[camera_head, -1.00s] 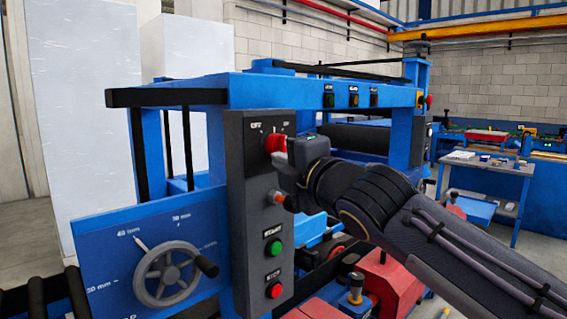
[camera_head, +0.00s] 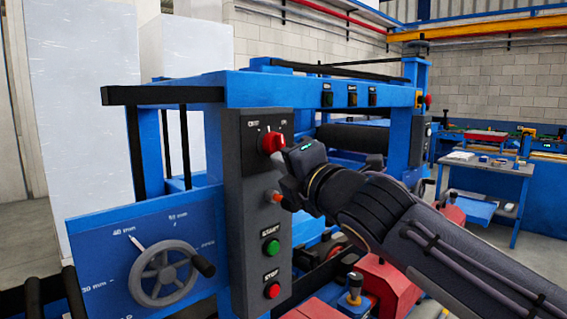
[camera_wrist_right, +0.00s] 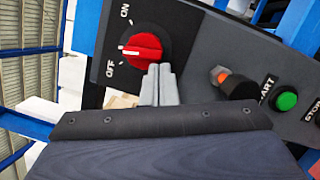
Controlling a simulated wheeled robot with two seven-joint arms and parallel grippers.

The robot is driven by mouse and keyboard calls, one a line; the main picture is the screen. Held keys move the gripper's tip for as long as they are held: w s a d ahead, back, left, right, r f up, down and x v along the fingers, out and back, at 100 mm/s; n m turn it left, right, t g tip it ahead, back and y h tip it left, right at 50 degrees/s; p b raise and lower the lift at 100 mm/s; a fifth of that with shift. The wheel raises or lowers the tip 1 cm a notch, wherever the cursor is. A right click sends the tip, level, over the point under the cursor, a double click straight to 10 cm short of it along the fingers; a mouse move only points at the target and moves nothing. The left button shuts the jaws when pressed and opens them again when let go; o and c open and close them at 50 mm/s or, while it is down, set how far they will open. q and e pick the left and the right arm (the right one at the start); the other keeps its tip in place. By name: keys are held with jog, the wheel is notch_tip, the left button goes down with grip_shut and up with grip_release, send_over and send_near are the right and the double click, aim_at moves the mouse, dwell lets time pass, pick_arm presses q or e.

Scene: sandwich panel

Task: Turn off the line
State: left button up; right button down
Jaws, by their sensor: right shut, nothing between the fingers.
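The control box (camera_head: 232,165) on the blue machine carries a red rotary switch (camera_head: 271,142) with OFF and ON labels. In the right wrist view the red switch (camera_wrist_right: 143,50) has a white mark pointing left, nearer the OFF label than ON. My right gripper (camera_head: 281,162) is shut and empty, just below and beside the switch. In the wrist view its grey fingertips (camera_wrist_right: 160,72) are close under the knob; I cannot tell whether they touch it. My left gripper is not in view.
A handwheel (camera_head: 164,274) stands on the blue panel at left. A worktable (camera_head: 488,166) stands at far right.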

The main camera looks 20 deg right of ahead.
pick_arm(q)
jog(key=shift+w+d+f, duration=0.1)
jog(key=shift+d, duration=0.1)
pick_arm(e)
jog(key=shift+d+f+n, duration=0.15)
jog(key=shift+d+n, duration=0.05)
jog(key=shift+n, duration=0.8)
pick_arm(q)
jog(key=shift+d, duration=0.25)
pick_arm(e)
jog(key=shift+w+d, duration=0.15)
jog(key=shift+d, duration=0.05)
jog(key=s+d+f, duration=0.1)
jog(key=s, duration=0.6)
jog(key=shift+s, duration=0.4)
jog(key=shift+f, duration=0.15)
